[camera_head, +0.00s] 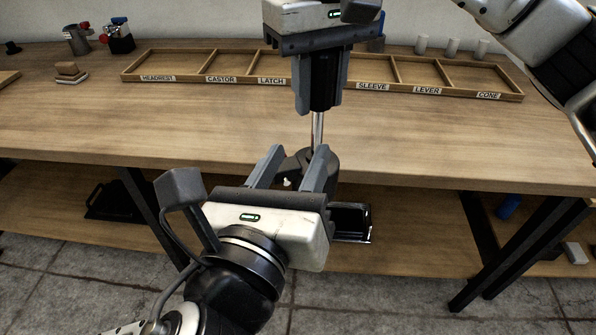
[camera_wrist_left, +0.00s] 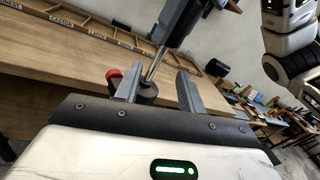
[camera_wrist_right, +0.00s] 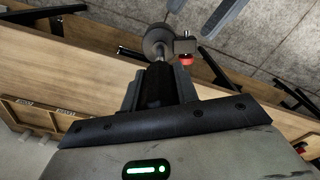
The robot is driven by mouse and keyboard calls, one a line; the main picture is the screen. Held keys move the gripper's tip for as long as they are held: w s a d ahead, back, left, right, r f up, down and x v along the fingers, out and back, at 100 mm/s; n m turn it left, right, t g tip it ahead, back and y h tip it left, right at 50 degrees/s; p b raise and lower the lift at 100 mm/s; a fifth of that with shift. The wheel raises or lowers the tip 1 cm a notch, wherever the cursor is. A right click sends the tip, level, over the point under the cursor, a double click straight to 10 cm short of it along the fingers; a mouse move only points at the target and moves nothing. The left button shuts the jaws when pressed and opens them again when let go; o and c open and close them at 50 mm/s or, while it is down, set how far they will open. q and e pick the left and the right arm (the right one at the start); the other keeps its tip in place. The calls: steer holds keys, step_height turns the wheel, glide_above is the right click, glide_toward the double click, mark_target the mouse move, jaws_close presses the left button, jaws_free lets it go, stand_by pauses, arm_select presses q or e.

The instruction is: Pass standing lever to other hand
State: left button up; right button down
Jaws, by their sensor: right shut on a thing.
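The lever has a black grip, a thin silver shaft (camera_head: 317,132) and a dark round hub (camera_wrist_right: 154,40) with a red knob (camera_wrist_right: 186,59). My right gripper (camera_head: 321,90) is shut on the black grip (camera_wrist_right: 156,88), and the lever hangs with its hub down over the table's front edge. My left gripper (camera_head: 297,158) is below it, open, with its two fingers spread and pointing up toward the table. In the left wrist view the hub (camera_wrist_left: 147,93) appears between those fingers. In the right wrist view the left fingers look apart from the hub.
A shallow wooden tray (camera_head: 240,83) with labelled compartments, one marked LEVER, lies along the back of the table (camera_head: 120,125). Small parts stand at the back left, and pale cylinders (camera_head: 452,46) at the back right. A lower shelf (camera_head: 410,240) holds dark items. The front tabletop is clear.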

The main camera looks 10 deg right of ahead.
mark_target(322, 125)
arm_select(q)
steer(key=w+d+m, duration=0.1)
steer(key=w+d, duration=0.1)
steer(key=w, duration=0.1)
steer(key=w+d+m, duration=0.1)
steer(key=w, duration=0.2)
steer(key=w+d, duration=0.2)
steer(key=w, duration=0.1)
steer(key=shift+w+d+f+m, duration=0.2)
steer(key=shift+d+m, duration=0.1)
steer(key=shift+m, duration=0.1)
jaws_close()
steer(key=shift+s+d+r, duration=0.1)
steer(key=shift+r, duration=0.05)
arm_select(e)
steer(key=c, duration=1)
jaws_free()
steer(key=shift+r, duration=0.15)
